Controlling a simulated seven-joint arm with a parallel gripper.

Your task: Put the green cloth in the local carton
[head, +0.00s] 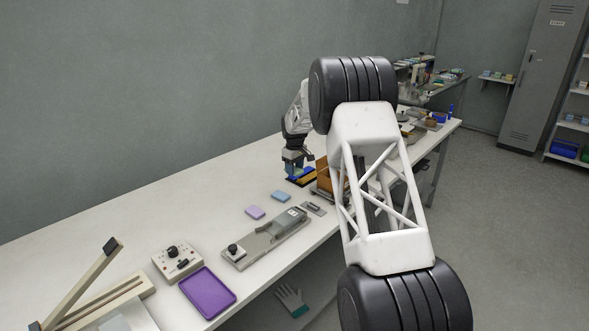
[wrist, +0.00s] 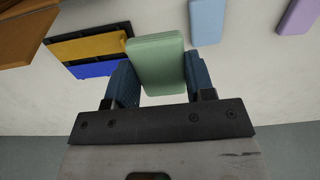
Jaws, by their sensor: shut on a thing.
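In the head view the cloth is too small to make out clearly. A brown carton (head: 323,174) stands just right of my gripper, partly hidden behind my white arm link. A brown edge, likely the carton's (wrist: 28,38), shows at the wrist view's upper left, apart from the cloth.
A black holder with yellow and blue strips (wrist: 88,48) lies beside the cloth. A light blue cloth (head: 281,196) and a lilac cloth (head: 254,212) lie nearer. A grey sealing device (head: 268,238), a control box (head: 177,261) and a purple tray (head: 207,292) occupy the front table.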

